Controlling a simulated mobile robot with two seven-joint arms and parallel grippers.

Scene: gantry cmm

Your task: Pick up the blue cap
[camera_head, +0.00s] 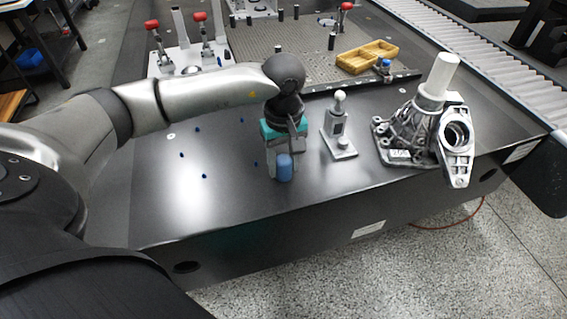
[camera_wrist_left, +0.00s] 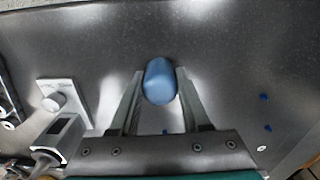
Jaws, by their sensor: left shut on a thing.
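The blue cap (camera_head: 285,168) is a small rounded blue cylinder near the front edge of the dark table in the head view. My left gripper (camera_head: 279,168) reaches down over the table and is shut on the cap. In the left wrist view the blue cap (camera_wrist_left: 159,82) sits between the two fingertips of the left gripper (camera_wrist_left: 160,85), one finger on each side. I cannot tell whether the cap still touches the table. My right gripper is in neither view.
A grey probe stand (camera_head: 339,130) stands just right of the gripper. A metal casting (camera_head: 408,137) with a white cylinder stands farther right. A yellow tray (camera_head: 367,56) lies behind. Small blue dots (camera_head: 204,176) mark the clear table to the left.

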